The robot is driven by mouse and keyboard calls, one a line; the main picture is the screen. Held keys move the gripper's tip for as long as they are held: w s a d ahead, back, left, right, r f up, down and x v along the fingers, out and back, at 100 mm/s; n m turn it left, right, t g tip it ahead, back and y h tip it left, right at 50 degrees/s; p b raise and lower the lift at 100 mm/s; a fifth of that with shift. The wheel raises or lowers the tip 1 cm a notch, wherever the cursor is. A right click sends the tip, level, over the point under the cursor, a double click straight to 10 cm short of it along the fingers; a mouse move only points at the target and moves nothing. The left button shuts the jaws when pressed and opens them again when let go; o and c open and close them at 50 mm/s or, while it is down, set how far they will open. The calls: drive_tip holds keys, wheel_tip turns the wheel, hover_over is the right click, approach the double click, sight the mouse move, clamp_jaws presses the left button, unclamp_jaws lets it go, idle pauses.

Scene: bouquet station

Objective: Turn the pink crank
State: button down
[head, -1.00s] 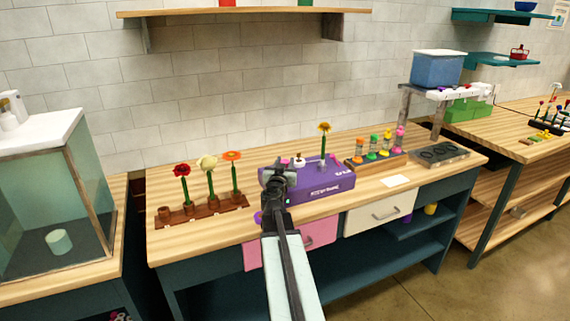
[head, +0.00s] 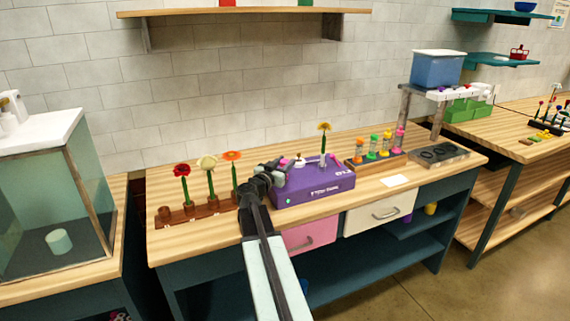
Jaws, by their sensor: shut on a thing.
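The purple box (head: 318,190) sits on the middle workbench, with a yellow flower (head: 323,140) standing upright on it. A small pink part, which looks like the pink crank (head: 284,162), shows at the box's back left corner. My gripper (head: 278,171) reaches over the box's left end and is shut at the crank. Its dark jaws hide most of the crank, so the handle's angle cannot be told. A small white knob (head: 300,162) is on the box top just right of the crank.
A brown rack (head: 172,217) with red, cream and orange flowers stands close left of my gripper. A tray with several coloured bottles (head: 372,150) is right of the box. A white card (head: 397,181) lies in front. Pink (head: 310,235) and white drawers are below.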

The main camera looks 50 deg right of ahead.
drive_tip(key=c, duration=1)
unclamp_jaws()
drive_tip(key=shift+d, duration=0.1)
drive_tip(key=shift+o, duration=0.2)
drive_tip(key=v, duration=0.8)
